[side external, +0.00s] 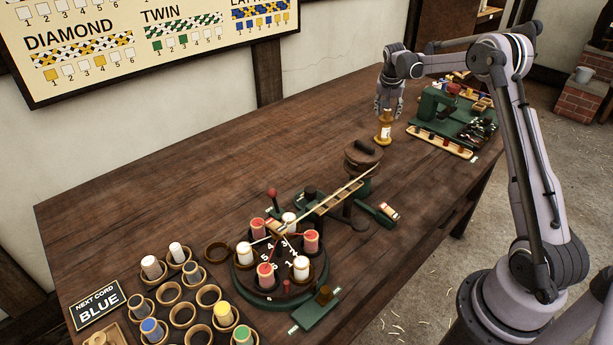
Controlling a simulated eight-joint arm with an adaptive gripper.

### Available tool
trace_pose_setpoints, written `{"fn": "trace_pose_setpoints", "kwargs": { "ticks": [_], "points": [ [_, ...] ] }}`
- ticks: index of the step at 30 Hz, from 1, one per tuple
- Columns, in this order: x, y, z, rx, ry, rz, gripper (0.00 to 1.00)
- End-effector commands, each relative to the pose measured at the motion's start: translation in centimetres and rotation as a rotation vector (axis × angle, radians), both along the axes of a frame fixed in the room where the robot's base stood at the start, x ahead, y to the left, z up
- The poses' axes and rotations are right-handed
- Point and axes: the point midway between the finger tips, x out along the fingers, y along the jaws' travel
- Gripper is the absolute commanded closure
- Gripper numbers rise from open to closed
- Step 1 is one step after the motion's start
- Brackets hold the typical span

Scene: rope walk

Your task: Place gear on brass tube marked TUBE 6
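My gripper (388,112) points down over the far right part of the table, its fingers at the top of a small brass-coloured piece (385,131) with a pale label. The piece is upright; I cannot tell whether the fingers grip it or whether it rests on the table. No gear and no tube marked TUBE 6 can be made out. A round green-rimmed braiding disc (283,288) stands at the front, numbered, with red and white bobbins around it and cords meeting near its middle.
A slatted wooden arm with a cord (338,200) runs from the disc to a brown round reel (363,154). A green machine (440,105) stands back right. The table's left middle is bare.

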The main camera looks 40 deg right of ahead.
Motion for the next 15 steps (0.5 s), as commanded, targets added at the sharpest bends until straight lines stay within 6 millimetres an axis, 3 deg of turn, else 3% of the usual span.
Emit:
{"fn": "trace_pose_setpoints", "kwargs": {
  "ticks": [8, 15],
  "points": [
    [0.0, 0.0, 0.3, 0.000, 0.000, 0.000, 0.56],
    [-0.6, 1.2, 3.4, 0.000, 0.001, 0.002, 0.56]
  ]
}}
